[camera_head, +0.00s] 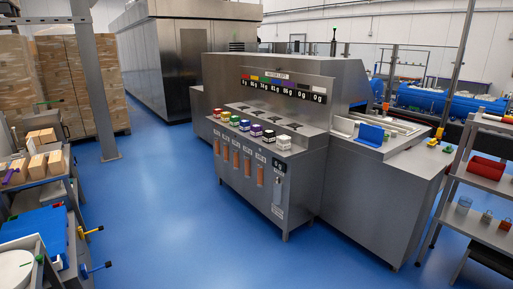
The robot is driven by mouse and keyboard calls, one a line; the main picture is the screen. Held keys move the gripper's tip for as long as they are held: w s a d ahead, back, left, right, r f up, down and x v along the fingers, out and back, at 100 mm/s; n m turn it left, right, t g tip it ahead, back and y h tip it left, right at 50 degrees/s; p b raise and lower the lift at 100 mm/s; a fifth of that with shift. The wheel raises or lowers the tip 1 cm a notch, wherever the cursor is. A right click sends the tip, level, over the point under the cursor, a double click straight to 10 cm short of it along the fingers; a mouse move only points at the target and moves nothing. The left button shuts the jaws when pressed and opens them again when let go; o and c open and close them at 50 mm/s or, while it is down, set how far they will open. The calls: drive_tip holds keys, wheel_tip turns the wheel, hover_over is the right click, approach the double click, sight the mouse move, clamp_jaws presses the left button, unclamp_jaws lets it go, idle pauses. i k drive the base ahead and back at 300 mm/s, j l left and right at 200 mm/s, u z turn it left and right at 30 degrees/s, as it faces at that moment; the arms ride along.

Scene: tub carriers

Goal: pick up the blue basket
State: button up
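A small pale blue basket (463,204) stands on the middle shelf of the grey rack at the right edge. It looks upright, and a lighter rim shows at its top. To its right on the same shelf are a small red basket (487,217) and a small greenish one (505,224), set a little apart from it. My gripper is not in view, and nothing of my arm shows near the rack.
The rack (450,217) also holds a red bin (487,168) higher up. A large grey machine (375,195) stands left of the rack with a narrow gap between. Blue floor (165,180) is open left of the machine. A loaded cart (45,225) stands at the left.

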sight(245, 126)
drive_tip(key=i+j+u, duration=0.3)
drive_tip(key=i, duration=0.8)
drive_tip(key=i+u, duration=0.3)
drive_tip(key=i, duration=0.8)
drive_tip(key=i+z, duration=0.2)
drive_tip(key=i, duration=0.35)
drive_tip(key=i+j+z, duration=0.2)
drive_tip(key=i, duration=0.3)
drive_tip(key=i+j+z, duration=0.25)
drive_tip(key=i, duration=0.25)
drive_tip(key=i+j+z, duration=0.2)
drive_tip(key=i+j, duration=0.15)
drive_tip(key=i, duration=0.15)
drive_tip(key=i+j+z, duration=0.4)
drive_tip(key=i+j, duration=0.15)
drive_tip(key=i+j+z, duration=0.15)
drive_tip(key=j, duration=0.35)
drive_tip(key=i+j+z, duration=0.2)
drive_tip(key=j, duration=0.2)
drive_tip(key=i, duration=0.05)
